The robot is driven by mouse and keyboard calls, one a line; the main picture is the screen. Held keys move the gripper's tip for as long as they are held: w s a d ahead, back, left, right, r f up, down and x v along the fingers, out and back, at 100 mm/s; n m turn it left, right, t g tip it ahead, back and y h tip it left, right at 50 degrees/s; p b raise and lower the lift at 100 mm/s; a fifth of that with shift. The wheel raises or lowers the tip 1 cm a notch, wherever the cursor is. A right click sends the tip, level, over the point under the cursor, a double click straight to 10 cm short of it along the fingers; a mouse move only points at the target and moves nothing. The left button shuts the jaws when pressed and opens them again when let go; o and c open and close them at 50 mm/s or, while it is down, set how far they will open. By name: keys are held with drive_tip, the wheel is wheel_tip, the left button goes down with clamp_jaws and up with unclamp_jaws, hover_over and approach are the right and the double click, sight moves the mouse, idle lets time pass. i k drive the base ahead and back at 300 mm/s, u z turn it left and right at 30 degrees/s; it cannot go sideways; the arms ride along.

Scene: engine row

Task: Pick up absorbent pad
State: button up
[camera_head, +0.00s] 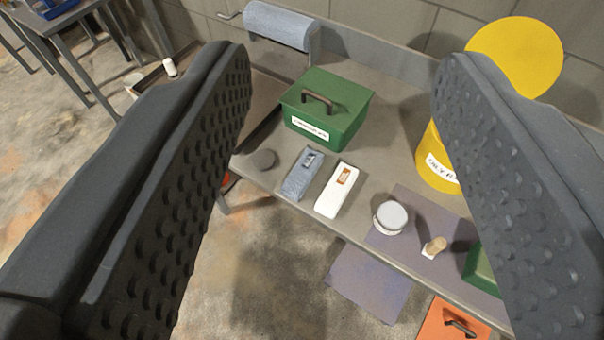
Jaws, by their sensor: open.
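My gripper (342,70) is open and empty, its two dark studded fingers wide apart on either side of the bench top. Between the fingers, two small oblong packs lie side by side on the bench. One pack is blue-grey with a dark label (298,182), the other white with an orange label (331,201). Either could be the absorbent pad; their labels are too small to read. Both lie apart from the fingers, near the bench's front edge.
A green lidded box (345,118) stands behind the packs. A blue roll (280,27) is at the back. A yellow bin (432,165) with raised lid, a white round tin (390,218), a grey mat (408,248) and a small brush-like item (435,246) are to the right.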

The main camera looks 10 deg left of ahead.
sight(330, 203)
drive_tip(key=u, duration=0.4)
drive_tip(key=k, duration=0.9)
drive_tip(key=z, duration=0.75)
drive_tip(key=i, duration=1)
